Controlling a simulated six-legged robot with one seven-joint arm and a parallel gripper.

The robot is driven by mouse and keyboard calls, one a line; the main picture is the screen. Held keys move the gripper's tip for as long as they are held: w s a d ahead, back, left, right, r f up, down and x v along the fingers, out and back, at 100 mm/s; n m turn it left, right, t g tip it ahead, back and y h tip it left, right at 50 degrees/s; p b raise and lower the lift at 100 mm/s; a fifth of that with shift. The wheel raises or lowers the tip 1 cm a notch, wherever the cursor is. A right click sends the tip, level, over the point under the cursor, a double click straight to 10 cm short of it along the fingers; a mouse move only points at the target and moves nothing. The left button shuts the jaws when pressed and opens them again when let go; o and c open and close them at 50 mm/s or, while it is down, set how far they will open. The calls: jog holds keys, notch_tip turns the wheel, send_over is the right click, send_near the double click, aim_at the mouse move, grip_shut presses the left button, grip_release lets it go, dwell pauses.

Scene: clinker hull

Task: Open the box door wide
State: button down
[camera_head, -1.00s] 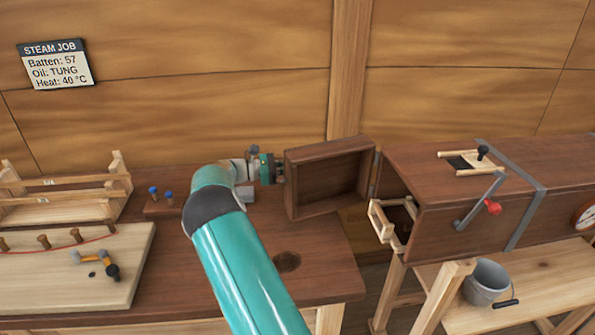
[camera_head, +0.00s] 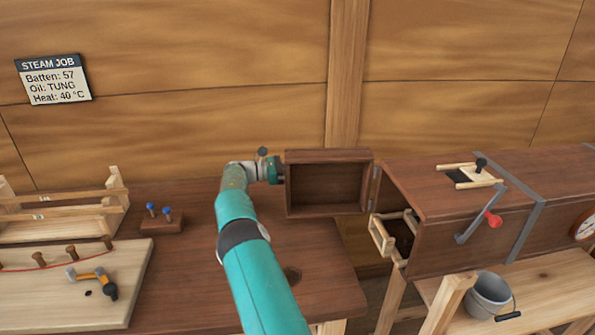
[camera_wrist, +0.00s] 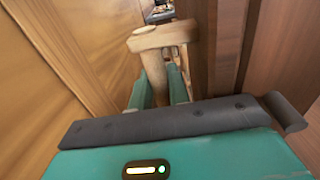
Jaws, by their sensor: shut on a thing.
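The box door (camera_head: 328,184) is a dark wooden panel with a raised rim, hinged at the left end of the long wooden box (camera_head: 450,195). It stands swung well out to the left, its hollow inner face toward the head camera. My gripper (camera_head: 280,170) is at the door's free left edge. In the wrist view my gripper (camera_wrist: 160,92) is shut on the pale wooden door handle (camera_wrist: 162,38), a T-shaped bar with a post between the teal fingers. The door's dark wood (camera_wrist: 228,45) shows just right of the handle. The handle is hidden in the head view.
A light wooden frame (camera_head: 388,236) sits at the box's open end. The wall (camera_head: 200,120) is close behind.

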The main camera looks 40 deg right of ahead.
dwell(0.3)
jog(key=c, duration=1.7)
grip_release()
jog(key=shift+v, duration=3.75)
jog(key=shift+a, duration=0.1)
